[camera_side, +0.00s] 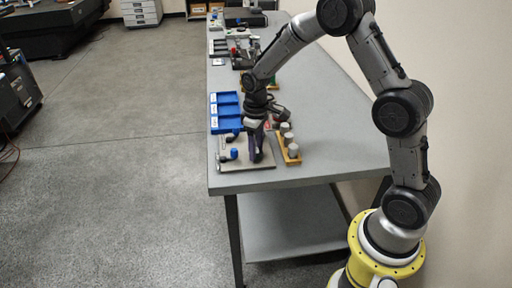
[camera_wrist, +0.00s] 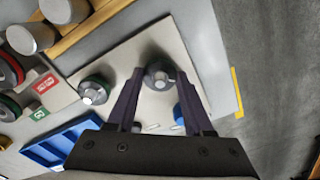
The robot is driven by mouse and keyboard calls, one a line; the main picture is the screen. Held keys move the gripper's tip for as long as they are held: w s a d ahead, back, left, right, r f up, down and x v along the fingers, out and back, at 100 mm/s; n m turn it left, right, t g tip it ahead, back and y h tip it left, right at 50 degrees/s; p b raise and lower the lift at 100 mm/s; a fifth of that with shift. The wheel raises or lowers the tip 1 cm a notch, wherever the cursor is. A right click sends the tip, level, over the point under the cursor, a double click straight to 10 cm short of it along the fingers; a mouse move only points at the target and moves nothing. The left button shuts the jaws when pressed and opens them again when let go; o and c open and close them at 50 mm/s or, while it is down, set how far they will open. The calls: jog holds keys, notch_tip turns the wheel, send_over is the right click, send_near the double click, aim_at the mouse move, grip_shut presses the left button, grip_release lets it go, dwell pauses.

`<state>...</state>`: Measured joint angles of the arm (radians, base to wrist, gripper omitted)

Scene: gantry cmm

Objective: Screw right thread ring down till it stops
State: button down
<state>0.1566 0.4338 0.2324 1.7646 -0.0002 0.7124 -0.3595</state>
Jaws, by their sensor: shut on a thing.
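My gripper (camera_wrist: 159,72) has its two dark fingers on either side of a dark grey round part, which looks like a thread ring (camera_wrist: 158,76), over a pale plate (camera_wrist: 195,88). A lighter round stud end shows at its middle. The fingers hide part of its sides, and how far down it sits cannot be told. A second dark ring with a green edge (camera_wrist: 95,90) stands apart on the plate to the left, around a light stud. In the side view my gripper (camera_side: 257,157) points down over the plate (camera_side: 250,166); the held ring is hidden there.
A wooden rack (camera_side: 285,140) with several grey cylinders stands close on the right. Blue bins (camera_side: 226,112) lie behind the plate. A blue-topped part (camera_side: 234,154) is on the plate. Red and green tags (camera_wrist: 45,83) lie near other rings. The bench's right side (camera_side: 330,150) is clear.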

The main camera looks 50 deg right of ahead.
jog(key=m, duration=0.4)
jog(key=shift+w+r+m, duration=0.1)
jog(key=shift+r+m, duration=0.1)
jog(key=shift+m, duration=0.2)
jog(key=m, duration=0.4)
jog(key=shift+d+f, duration=0.1)
dwell(0.8)
jog(key=shift+c, duration=1.4)
grip_release()
notch_tip(320, 180, up, 14)
jog(key=shift+f, duration=0.1)
